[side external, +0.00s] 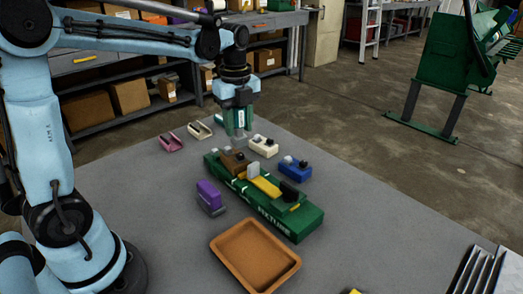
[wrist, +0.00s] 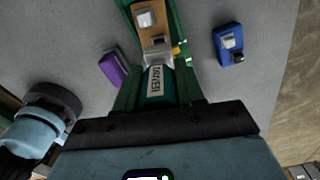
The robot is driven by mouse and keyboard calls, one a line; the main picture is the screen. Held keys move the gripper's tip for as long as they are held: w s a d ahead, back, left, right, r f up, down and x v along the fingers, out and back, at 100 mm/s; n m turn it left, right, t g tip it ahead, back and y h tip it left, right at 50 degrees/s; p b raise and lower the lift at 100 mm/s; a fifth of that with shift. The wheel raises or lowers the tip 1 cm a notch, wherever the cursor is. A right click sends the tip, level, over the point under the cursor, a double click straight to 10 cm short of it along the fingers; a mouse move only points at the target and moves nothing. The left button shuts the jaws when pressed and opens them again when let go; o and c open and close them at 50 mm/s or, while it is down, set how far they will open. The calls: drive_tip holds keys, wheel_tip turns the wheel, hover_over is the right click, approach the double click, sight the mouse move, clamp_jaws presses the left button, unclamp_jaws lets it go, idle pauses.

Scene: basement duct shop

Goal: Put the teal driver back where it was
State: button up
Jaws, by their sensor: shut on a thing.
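My gripper (side external: 238,134) points down near the far left end of the green fixture (side external: 304,222). It is shut on the teal driver (wrist: 157,92), which carries a pale lettered label in the wrist view. The fingers hide much of the driver in the side view. The fixture bears a brown block (side external: 234,161), an upright grey plate, a yellow strip (side external: 266,186) and a black part (side external: 290,192). The brown block also shows ahead of the driver in the wrist view (wrist: 152,38). I cannot tell whether the driver touches the fixture or the table.
A purple block (side external: 208,194) stands left of the fixture. A white block (side external: 264,147) and a blue block (side external: 295,171) sit to its right. Pink (side external: 171,142) and beige (side external: 199,131) blocks lie behind. An orange tray (side external: 254,255) is in front.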

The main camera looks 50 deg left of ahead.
drive_tip(key=shift+r, duration=0.4)
